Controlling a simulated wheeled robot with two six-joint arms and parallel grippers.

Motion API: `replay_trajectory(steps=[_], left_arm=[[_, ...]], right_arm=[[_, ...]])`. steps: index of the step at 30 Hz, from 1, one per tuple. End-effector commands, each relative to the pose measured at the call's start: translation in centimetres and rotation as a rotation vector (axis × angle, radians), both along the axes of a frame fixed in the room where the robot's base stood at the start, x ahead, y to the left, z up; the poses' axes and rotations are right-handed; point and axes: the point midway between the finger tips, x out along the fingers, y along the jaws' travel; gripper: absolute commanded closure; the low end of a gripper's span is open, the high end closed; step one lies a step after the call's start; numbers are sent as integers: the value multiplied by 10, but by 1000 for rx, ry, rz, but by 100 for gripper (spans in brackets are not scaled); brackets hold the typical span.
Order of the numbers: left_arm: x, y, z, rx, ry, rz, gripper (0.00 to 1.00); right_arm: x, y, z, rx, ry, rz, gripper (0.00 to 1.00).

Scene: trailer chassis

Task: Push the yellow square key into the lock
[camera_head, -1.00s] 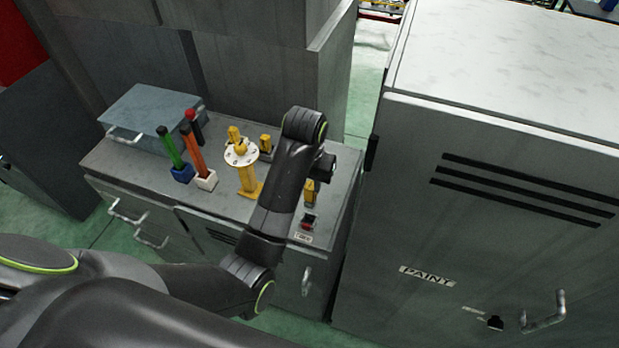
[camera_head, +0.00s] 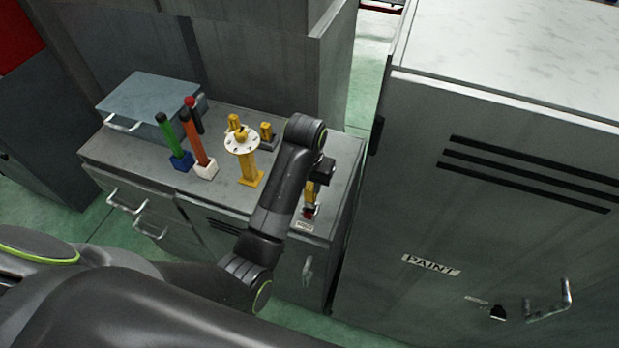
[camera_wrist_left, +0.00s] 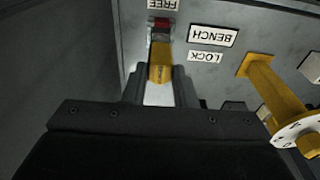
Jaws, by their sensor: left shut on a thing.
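The yellow square key (camera_wrist_left: 160,66) is held between the fingers of my left gripper (camera_wrist_left: 160,88) in the left wrist view. The gripper is shut on it. The key's far end meets the dark part of the lock (camera_wrist_left: 160,31), which has a red piece beyond it. How deep the key sits is hard to tell. In the head view the key (camera_head: 310,193) shows below my left wrist, right at the lock (camera_head: 309,211) near the bench's front right corner. My left gripper (camera_head: 315,182) is mostly hidden there by its own arm. My right gripper is not in view.
The grey bench (camera_head: 218,199) carries a yellow post with a white dial (camera_head: 242,142), a small yellow block (camera_head: 267,131), and coloured handles (camera_head: 194,137) in holders. A grey paint cabinet (camera_head: 430,190) stands close on the right. LOCK, BENCH and FREE labels surround the lock.

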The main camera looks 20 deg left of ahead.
Motion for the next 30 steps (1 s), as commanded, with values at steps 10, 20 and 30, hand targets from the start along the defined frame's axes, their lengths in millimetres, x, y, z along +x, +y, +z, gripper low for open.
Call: replay_trajectory(steps=[10,20,30], left_arm=[[0,0,-4,0,0,0,100],[0,0,-4,0,0,0,100],[0,0,-3,0,0,0,100]], right_arm=[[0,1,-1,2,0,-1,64],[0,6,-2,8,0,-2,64],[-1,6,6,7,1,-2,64]])
